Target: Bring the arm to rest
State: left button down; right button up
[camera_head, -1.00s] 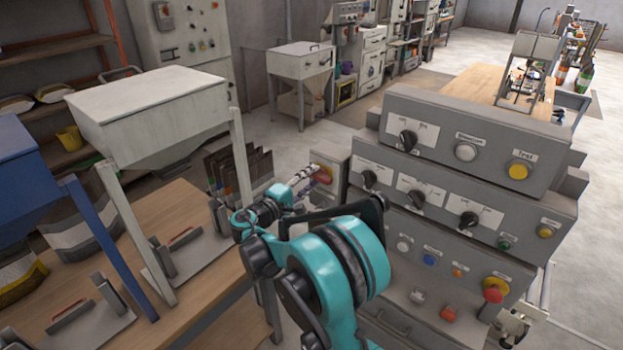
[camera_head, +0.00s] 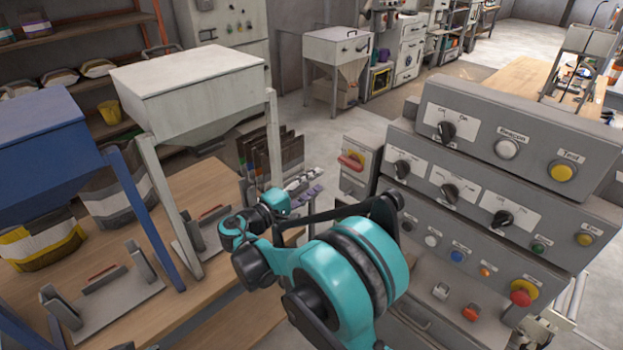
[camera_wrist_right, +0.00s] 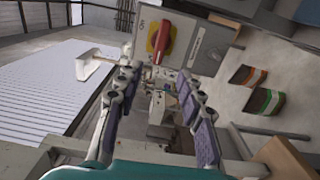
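My right arm (camera_head: 350,265), teal and black, reaches in from the bottom of the head view. Its right gripper (camera_head: 305,186) is mostly behind the arm, left of a grey switch box (camera_head: 361,178) with a red handle (camera_head: 351,161). In the right wrist view the two fingers of the gripper (camera_wrist_right: 158,98) stand wide apart with purple pads and nothing between them. The red handle (camera_wrist_right: 165,42) on its yellow plate lies beyond the fingertips, apart from them. My left gripper is not in view.
A stepped grey control panel (camera_head: 470,215) with knobs and buttons stands close on the right. A wooden bench (camera_head: 215,185) with a white hopper (camera_head: 190,85) and a blue hopper (camera_head: 40,140) is on the left. Open floor (camera_head: 310,130) lies behind.

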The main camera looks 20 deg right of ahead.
jog(key=s+d+f+m+g+y, duration=0.15)
jog(key=s+f+y, duration=0.25)
jog(key=s+y, duration=0.55)
jog(key=s+a+f+m+t+y, duration=0.1)
jog(key=s+a+f+y, duration=0.2)
jog(key=s+a, duration=0.2)
jog(key=s+a+f+m+y, duration=0.2)
jog(key=s+a+y, duration=0.2)
jog(key=s, duration=0.6)
jog(key=shift+s+a+f+t, duration=0.2)
jog(key=shift+a+f+t, duration=0.2)
jog(key=shift+a, duration=0.2)
